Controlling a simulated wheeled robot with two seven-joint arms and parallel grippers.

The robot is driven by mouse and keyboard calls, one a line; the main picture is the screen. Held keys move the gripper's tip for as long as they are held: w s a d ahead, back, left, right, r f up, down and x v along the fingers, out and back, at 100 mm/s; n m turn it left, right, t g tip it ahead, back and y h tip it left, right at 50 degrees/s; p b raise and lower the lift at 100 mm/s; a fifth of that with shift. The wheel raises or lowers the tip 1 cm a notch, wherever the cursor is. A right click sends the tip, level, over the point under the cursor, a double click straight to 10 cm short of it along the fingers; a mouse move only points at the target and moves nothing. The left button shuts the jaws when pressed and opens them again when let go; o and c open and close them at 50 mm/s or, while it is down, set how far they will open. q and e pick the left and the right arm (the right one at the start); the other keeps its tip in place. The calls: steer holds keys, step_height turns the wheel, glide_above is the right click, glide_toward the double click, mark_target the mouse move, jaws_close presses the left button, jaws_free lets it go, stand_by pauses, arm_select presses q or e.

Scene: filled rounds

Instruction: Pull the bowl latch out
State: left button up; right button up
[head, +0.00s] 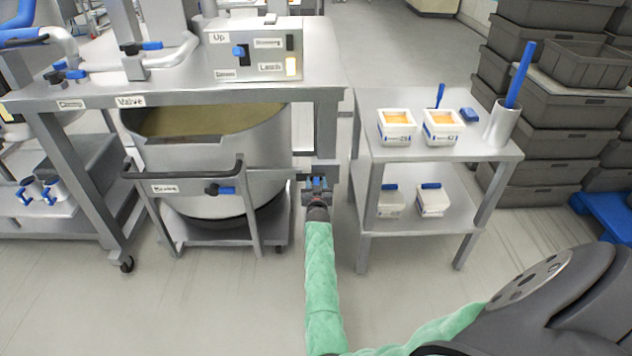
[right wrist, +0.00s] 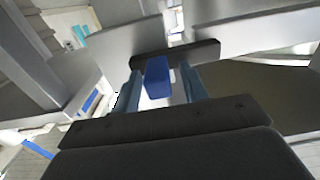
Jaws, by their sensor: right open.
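The bowl latch, a blue knob (right wrist: 157,78) on a dark bar, shows in the right wrist view between the two fingers of my right gripper (right wrist: 161,90). The fingers are apart, one on each side of the knob; I cannot tell whether either touches it. In the head view my right gripper (head: 318,186) is at the right end of the bowl frame and mostly hides the knob. The large steel bowl (head: 225,155) stands under the machine table, with yellowish content inside. My left gripper is not in view.
The bowl's wheeled frame has a front bar (head: 193,189) with another blue knob. A control box (head: 252,50) sits on the machine table above. A steel side table (head: 440,152) with white tubs stands close to the right. Grey crates (head: 560,115) are stacked farther right.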

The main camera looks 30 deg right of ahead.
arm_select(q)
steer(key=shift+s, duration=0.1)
arm_select(e)
steer(key=shift+r, duration=0.1)
steer(key=shift+c, duration=1.1)
jaws_close()
steer(key=shift+s+d, duration=0.3)
steer(key=shift+d, duration=0.15)
steer(key=s+d, duration=0.2)
steer(key=d, duration=0.1)
steer(key=shift+s+d, duration=0.1)
steer(key=shift+d, duration=0.2)
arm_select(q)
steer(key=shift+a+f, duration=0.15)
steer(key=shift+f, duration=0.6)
arm_select(e)
steer(key=shift+o, duration=1.1)
jaws_free()
steer(key=shift+s+d, duration=0.1)
steer(key=shift+d, duration=0.05)
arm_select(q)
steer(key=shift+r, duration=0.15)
